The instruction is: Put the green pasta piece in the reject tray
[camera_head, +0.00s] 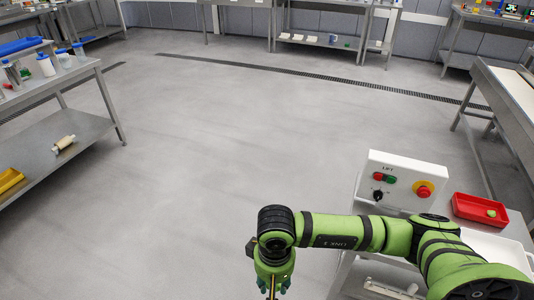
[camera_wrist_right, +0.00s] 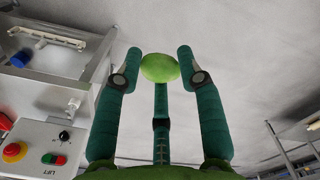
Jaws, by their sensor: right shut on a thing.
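In the right wrist view a green oval pasta piece (camera_wrist_right: 159,68) sits at the fingertips of my right gripper (camera_wrist_right: 159,62), which is shut on it. Bare floor lies behind the piece. In the head view my right gripper (camera_head: 272,286) hangs low at the bottom edge, partly cut off, left of the lift panel, and the held piece cannot be made out there. A red tray (camera_head: 463,212) stands at the right with a small green piece (camera_head: 491,213) in it. My left gripper is not in view.
A white lift control box (camera_head: 408,168) with buttons and a knob stands left of the red tray. A white tray (camera_head: 509,252) lies in front of the red one, partly behind my right arm. Steel tables (camera_head: 70,75) stand at the left. The middle floor is clear.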

